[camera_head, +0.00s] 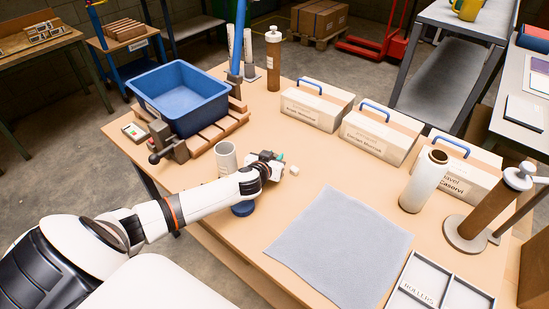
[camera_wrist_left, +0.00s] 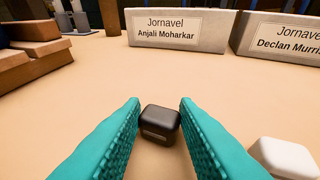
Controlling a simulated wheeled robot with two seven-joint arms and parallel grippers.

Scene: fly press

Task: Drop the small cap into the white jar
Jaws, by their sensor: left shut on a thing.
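My left gripper (camera_head: 279,161) is low over the table. In the left wrist view its teal fingers (camera_wrist_left: 160,103) are shut on a small dark cap (camera_wrist_left: 161,124), which sits between the tips. The cap cannot be made out in the head view. A small white block (camera_head: 293,169) lies just right of the gripper and also shows in the left wrist view (camera_wrist_left: 285,158). A pale, open-topped jar (camera_head: 225,160) stands upright left of the gripper, behind my forearm. A taller white cylinder (camera_head: 420,183) with a brown top stands at the right. My right gripper is out of view.
A blue bin (camera_head: 180,95) sits on wooden slats at the left back. Labelled boxes (camera_head: 315,106) line the back. A grey mat (camera_head: 340,250) lies in front, beside a divided tray (camera_head: 440,290). A blue disc (camera_head: 243,209) is close under my arm.

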